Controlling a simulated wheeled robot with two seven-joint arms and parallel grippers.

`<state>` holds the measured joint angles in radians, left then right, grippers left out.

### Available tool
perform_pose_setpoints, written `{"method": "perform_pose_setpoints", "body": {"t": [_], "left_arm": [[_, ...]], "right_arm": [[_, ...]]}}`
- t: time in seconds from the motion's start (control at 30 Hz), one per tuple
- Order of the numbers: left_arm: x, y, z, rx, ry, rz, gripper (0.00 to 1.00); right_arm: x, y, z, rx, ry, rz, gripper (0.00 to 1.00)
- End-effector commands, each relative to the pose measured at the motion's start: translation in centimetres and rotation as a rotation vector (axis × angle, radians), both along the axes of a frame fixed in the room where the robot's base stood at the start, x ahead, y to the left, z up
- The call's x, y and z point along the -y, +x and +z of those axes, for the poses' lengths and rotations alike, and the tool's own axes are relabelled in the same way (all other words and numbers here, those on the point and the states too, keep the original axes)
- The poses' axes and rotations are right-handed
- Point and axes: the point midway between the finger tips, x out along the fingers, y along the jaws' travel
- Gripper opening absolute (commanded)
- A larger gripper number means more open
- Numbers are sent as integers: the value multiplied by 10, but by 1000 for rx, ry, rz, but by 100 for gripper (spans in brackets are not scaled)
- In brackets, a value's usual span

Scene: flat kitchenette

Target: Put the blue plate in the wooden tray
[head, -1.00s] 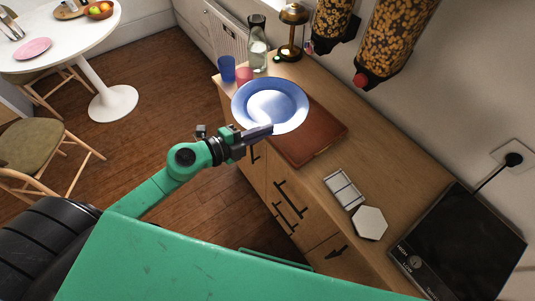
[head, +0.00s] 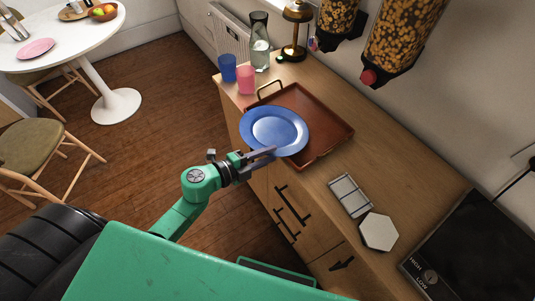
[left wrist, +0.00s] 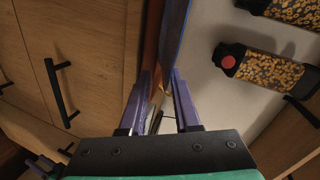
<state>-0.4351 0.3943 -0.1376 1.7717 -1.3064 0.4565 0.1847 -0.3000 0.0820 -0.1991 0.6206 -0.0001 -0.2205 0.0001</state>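The blue plate (head: 273,130) is at the near left part of the brown wooden tray (head: 325,122) in the head view. It covers that corner of the tray and reaches out past its near edge. My left gripper (head: 268,153) is at the plate's near rim, with its fingers around the rim. In the left wrist view the plate (left wrist: 176,32) shows nearly edge-on, running in between the fingertips (left wrist: 161,85). I cannot tell whether the plate touches the tray. My right gripper is not in view.
A pink cup (head: 246,80) and a blue cup (head: 227,68) stand left of the tray, with a glass carafe (head: 260,42) and a lamp (head: 296,30) behind. A grey divided dish (head: 350,195) and a white hexagonal piece (head: 379,231) lie right. Cereal dispensers (head: 400,40) hang above.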

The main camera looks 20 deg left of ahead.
Motion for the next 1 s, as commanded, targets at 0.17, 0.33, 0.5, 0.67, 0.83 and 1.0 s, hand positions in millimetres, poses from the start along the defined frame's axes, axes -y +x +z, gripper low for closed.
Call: {"method": "perform_pose_setpoints", "body": {"t": [0.17, 0.33, 0.5, 0.67, 0.83, 1.0], "left_arm": [[0, 0, 0, -1, 1, 1, 35], [0, 0, 2, -1, 1, 1, 35], [-9, -11, 4, -4, 2, 0, 35], [-27, -34, 12, -5, 2, 1, 35], [-50, -62, 22, -6, 1, 1, 35], [-69, -84, 32, -4, 0, 2, 35]], "right_arm": [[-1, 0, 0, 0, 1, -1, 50], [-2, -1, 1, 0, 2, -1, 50], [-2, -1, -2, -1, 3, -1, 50], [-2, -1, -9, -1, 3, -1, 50], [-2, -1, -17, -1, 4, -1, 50], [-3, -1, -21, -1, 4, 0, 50]]}}
